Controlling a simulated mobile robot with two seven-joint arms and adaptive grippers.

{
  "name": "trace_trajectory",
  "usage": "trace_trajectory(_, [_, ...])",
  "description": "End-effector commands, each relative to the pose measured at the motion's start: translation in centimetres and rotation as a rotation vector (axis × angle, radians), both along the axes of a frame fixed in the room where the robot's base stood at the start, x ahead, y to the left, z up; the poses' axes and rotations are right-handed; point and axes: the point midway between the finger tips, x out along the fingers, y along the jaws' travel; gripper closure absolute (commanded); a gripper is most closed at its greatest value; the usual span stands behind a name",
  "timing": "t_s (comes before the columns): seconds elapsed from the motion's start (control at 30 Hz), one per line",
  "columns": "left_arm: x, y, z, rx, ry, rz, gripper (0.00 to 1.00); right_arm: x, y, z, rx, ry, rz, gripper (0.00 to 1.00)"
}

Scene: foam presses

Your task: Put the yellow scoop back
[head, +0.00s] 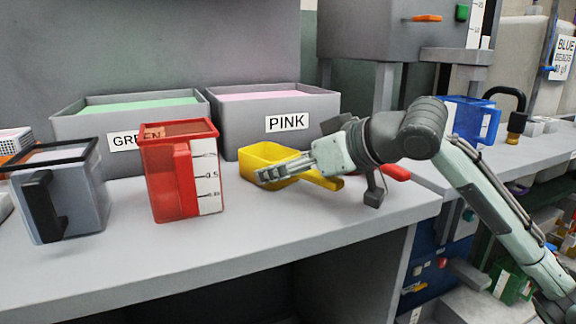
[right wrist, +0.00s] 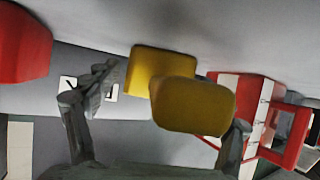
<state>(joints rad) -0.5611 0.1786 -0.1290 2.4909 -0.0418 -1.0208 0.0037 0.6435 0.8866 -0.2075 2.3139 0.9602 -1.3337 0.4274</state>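The yellow scoop (head: 258,154) rests on the grey counter in front of the PINK bin (head: 232,128). Its handle (head: 326,181) points right, toward the front of the counter. My right gripper (head: 272,173) is over the scoop, hiding part of it. In the right wrist view the yellow scoop (right wrist: 195,105) lies between the widely spread fingers of my right gripper (right wrist: 172,98). A gap shows beside the left finger; the right finger is partly behind the scoop, and I cannot tell whether it touches. My left gripper is not in view.
A red measuring jug (head: 160,185) stands left of the scoop, and a clear jug with a black handle (head: 85,200) farther left. The GREEN bin (head: 75,128) is behind them. A red-handled tool (head: 396,172) is right of the scoop. A blue jug (head: 462,118) stands farther right.

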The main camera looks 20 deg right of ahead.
Motion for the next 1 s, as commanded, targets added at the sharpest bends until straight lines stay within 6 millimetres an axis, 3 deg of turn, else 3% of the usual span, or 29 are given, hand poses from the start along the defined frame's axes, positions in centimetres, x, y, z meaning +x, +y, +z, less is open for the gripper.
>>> trace_trajectory(0.43, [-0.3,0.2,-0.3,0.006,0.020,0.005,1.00,-0.6,-0.4,0.7,0.000,-0.002,-0.003,0.15])
trace_trajectory(0.77, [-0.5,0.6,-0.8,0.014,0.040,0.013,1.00,-6.2,-3.0,3.7,-0.002,-0.001,-0.005,0.15])
trace_trajectory(1.0, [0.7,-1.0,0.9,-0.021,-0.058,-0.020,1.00,-9.0,-4.2,5.3,-0.001,0.000,-0.002,0.15])
